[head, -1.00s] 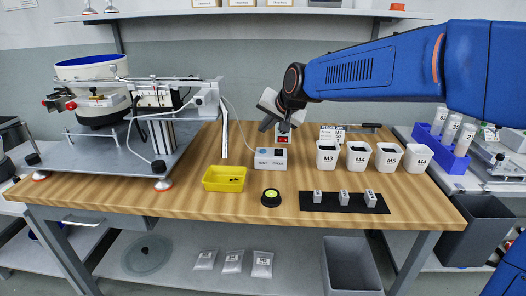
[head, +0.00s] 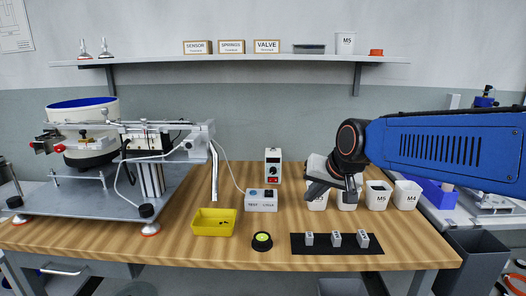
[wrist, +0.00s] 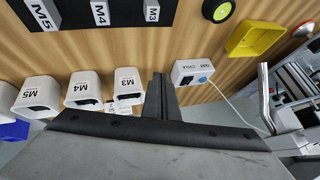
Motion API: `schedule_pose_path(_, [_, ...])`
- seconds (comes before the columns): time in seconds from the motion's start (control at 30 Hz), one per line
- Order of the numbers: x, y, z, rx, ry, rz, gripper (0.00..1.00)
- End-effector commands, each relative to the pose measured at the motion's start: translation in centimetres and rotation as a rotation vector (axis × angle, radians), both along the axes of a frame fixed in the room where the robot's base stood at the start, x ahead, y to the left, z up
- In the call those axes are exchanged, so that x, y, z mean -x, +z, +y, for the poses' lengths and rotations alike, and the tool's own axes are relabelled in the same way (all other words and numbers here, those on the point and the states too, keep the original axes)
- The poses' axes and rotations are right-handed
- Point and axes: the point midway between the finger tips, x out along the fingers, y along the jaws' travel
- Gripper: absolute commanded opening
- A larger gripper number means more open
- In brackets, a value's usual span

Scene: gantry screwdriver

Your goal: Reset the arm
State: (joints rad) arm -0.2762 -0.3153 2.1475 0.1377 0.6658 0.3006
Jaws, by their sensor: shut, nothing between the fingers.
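My gripper (head: 314,189) hangs at the end of my blue arm, over the right half of the table, in front of the white cups in the head view. In the wrist view its two dark fingers (wrist: 160,85) lie together, shut, with nothing between them. They show between the M3 cup (wrist: 129,86) and the white test-cycle box (wrist: 193,73), above bare wood. From the head, my gripper hides part of the cups behind it.
A yellow tray (head: 214,222), a black round piece with a yellow-green centre (head: 262,241) and a black mat (head: 372,250) with small labelled blocks lie along the front. The feeder machine (head: 90,140) stands at the left. Cup M5 (head: 378,198) stands right of my gripper.

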Motion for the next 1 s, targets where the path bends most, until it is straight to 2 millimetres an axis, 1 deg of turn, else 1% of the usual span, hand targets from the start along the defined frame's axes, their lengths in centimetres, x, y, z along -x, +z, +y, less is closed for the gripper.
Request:
schedule_pose_path(0.03, [1.9, -0.4, -1.7, 0.022, -0.002, 0.005, 0.00])
schedule_pose_path(0.1, [4.2, -1.1, -3.7, 0.055, 0.001, 0.018, 0.00])
schedule_pose_path(0.27, [9.8, -3.2, -7.8, 0.128, 0.010, 0.050, 0.00])
schedule_pose_path(0.3, [11.3, -3.9, -8.7, 0.145, 0.013, 0.058, 0.00])
schedule_pose_path(0.37, [13.4, -4.8, -10.0, 0.172, 0.017, 0.072, 0.00])
schedule_pose_path(0.4, [14.8, -5.5, -10.9, 0.188, 0.017, 0.083, 0.00])
schedule_pose_path(0.5, [18.3, -7.2, -12.6, 0.227, 0.023, 0.108, 0.00])
schedule_pose_path(0.6, [21.2, -8.8, -14.0, 0.261, 0.029, 0.132, 0.00])
schedule_pose_path(0.7, [23.4, -10.2, -14.9, 0.285, 0.034, 0.152, 0.00])
schedule_pose_path(0.8, [24.8, -11.0, -15.4, 0.300, 0.038, 0.166, 0.00])
schedule_pose_path(0.9, [25.4, -11.4, -15.6, 0.307, 0.039, 0.171, 0.00])
schedule_pose_path(1.0, [25.5, -11.5, -15.7, 0.308, 0.041, 0.173, 0.00])
